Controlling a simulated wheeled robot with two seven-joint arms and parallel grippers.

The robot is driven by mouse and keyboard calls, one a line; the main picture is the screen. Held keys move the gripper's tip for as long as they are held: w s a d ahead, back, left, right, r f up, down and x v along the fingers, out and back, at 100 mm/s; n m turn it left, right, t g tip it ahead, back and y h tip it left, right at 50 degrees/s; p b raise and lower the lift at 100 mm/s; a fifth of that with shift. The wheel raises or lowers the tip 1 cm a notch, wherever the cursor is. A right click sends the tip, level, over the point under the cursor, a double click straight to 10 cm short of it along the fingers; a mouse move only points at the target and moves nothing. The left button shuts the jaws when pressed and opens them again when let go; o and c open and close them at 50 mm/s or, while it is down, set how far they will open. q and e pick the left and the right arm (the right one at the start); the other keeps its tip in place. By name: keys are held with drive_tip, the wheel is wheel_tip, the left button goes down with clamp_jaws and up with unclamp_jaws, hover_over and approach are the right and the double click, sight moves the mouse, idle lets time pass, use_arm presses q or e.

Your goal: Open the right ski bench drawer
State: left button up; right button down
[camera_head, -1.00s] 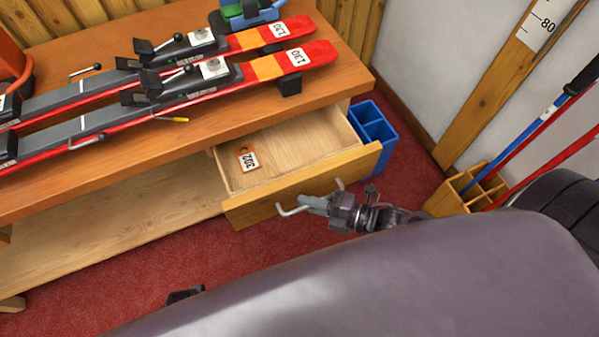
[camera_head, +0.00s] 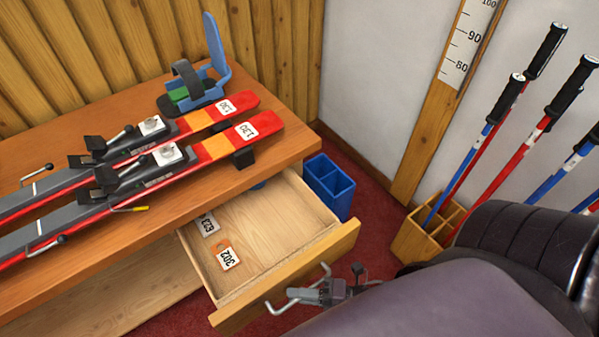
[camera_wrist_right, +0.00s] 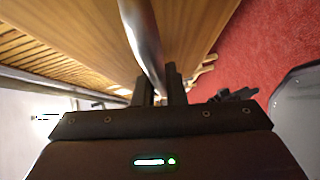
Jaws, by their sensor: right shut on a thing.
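The drawer (camera_head: 340,240) under the right end of the ski bench (camera_head: 170,215) stands pulled out, with its pale wooden inside showing. Two number tags lie in it: one marked 302 (camera_head: 229,259) and a second (camera_head: 208,224) further back. My right gripper (camera_head: 312,293) is shut on the drawer's metal bar handle (camera_head: 279,306) at the front. In the right wrist view the handle bar (camera_wrist_right: 142,40) runs between the fingers of the right gripper (camera_wrist_right: 160,88). My left gripper is out of view.
Red skis (camera_head: 215,147) and a blue boot-like fixture (camera_head: 215,70) rest on the bench top. A blue divided bin (camera_head: 330,187) stands on the red floor beside the drawer. A wooden holder (camera_head: 425,240) with several ski poles stands at the right.

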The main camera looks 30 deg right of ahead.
drive_tip(key=c, duration=1.8)
unclamp_jaws()
drive_tip(key=shift+o, duration=0.2)
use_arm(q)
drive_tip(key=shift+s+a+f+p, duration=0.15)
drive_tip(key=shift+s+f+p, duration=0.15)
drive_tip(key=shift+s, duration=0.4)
use_arm(e)
drive_tip(key=v, duration=0.8)
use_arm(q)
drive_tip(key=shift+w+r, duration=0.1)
